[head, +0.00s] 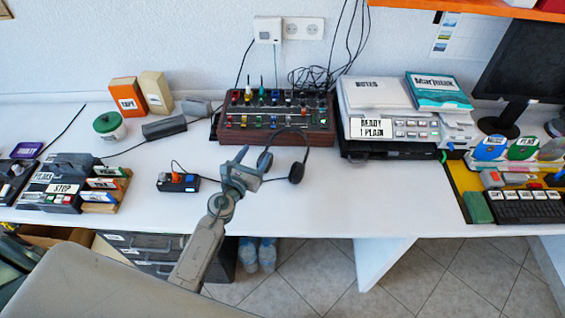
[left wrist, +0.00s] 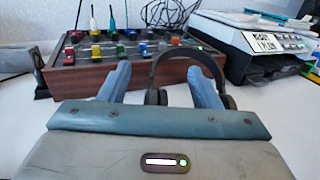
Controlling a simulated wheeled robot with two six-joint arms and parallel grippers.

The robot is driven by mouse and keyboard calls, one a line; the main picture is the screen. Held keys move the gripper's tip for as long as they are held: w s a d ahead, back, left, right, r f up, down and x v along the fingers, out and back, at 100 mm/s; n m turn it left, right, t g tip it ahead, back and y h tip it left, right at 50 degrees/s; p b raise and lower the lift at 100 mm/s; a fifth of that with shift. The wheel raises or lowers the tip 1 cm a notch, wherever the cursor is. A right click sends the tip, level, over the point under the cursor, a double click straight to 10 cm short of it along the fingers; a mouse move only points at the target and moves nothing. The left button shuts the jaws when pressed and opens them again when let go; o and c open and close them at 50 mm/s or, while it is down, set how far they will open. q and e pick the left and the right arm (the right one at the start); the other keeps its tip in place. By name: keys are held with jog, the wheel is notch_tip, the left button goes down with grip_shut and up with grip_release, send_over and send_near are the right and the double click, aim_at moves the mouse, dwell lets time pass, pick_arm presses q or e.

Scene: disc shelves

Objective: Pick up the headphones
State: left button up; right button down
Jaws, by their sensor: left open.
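The black headphones (head: 297,172) stand on the white desk in front of the mixer, with the headband arched upward. In the left wrist view the headband (left wrist: 187,51) rises beyond my fingers. One ear cup shows between the fingers and the other to the right of the right finger, which covers part of the space inside the band. My left gripper (head: 245,168) is open and empty, just left of the headphones in the head view. It also shows in the left wrist view (left wrist: 160,82). I see no clear contact. My right gripper is not in view.
A wooden-sided mixer (head: 276,120) with colored knobs stands behind the headphones. A printer (head: 395,128) with books on top stands right of it. A small black box with an orange switch (head: 178,182) lies to the left. Desk right of the headphones is clear.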

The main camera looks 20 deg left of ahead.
pick_arm(q)
notch_tip(320, 180, down, 8)
jog(key=b, duration=0.7)
jog(key=shift+d+f+b, duration=0.1)
jog(key=shift+f+b, duration=0.1)
jog(key=shift+b, duration=0.1)
jog(key=shift+w+r, duration=0.15)
jog(key=shift+w, duration=0.2)
jog(key=shift+w+d+r, duration=0.1)
jog(key=shift+w+r, duration=0.05)
jog(key=shift+w, duration=0.95)
jog(key=w, duration=0.4)
jog(key=shift+w+d, duration=0.1)
jog(key=shift+d, duration=0.15)
jog(key=shift+w, duration=0.25)
jog(key=shift+s, duration=0.1)
jog(key=shift+c, duration=0.9)
jog(key=c, duration=1)
grip_shut()
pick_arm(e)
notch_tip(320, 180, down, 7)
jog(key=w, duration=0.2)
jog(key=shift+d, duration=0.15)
